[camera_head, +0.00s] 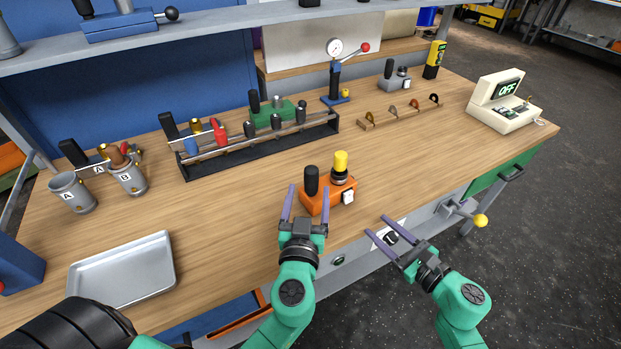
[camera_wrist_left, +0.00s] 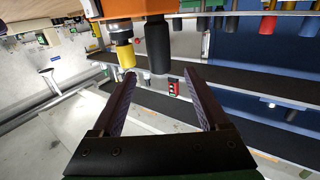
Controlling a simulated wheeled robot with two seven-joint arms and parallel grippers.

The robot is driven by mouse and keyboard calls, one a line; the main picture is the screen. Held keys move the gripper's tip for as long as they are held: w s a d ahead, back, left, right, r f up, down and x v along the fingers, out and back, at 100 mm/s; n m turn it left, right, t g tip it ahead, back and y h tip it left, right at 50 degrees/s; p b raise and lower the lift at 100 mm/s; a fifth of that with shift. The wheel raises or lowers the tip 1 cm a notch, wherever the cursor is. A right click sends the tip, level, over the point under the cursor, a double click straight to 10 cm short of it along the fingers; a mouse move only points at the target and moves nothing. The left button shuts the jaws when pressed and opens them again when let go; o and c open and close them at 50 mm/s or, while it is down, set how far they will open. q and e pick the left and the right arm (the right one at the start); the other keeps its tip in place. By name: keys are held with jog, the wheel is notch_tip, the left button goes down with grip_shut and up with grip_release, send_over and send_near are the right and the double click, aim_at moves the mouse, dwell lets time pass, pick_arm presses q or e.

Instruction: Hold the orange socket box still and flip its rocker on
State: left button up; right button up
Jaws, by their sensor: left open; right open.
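The orange socket box (camera_head: 318,205) sits near the front edge of the workbench. It carries an upright black handle (camera_head: 311,179), a yellow-capped part (camera_head: 340,162) and a white rocker (camera_head: 348,197) on its right front. I cannot tell the rocker's position. My left gripper (camera_head: 308,189) is open, its fingers spread to either side of the black handle in the picture. In the left wrist view, the handle (camera_wrist_left: 157,45) is ahead between the open fingers (camera_wrist_left: 160,72), with no visible grip. My right gripper (camera_head: 375,224) is open and empty, right of the box by the bench's front edge.
A cream unit (camera_head: 507,102) at right displays OFF. A black rack (camera_head: 260,145) of tools stands behind the box. A metal tray (camera_head: 125,268) and two lettered cups (camera_head: 74,195) are at left. The bench between box and cream unit is clear.

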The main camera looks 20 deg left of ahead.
aim_at(311, 179)
pick_arm(q)
jog(key=x, duration=0.7)
grip_shut()
pick_arm(e)
jog(key=c, duration=0.4)
jog(key=shift+d+r+m, duration=0.1)
jog(key=shift+r+m, duration=0.15)
jog(key=shift+m, duration=0.15)
grip_shut()
jog(key=shift+s+d+m, duration=0.55)
jog(key=shift+d+m, duration=0.1)
jog(key=shift+m, duration=2.8)
jog(key=shift+s+d+m, duration=0.5)
jog(key=shift+d+m, duration=0.15)
jog(key=shift+m, duration=2.75)
jog(key=shift+s+d+m, duration=0.55)
jog(key=shift+d+m, duration=0.1)
jog(key=shift+m, duration=2.8)
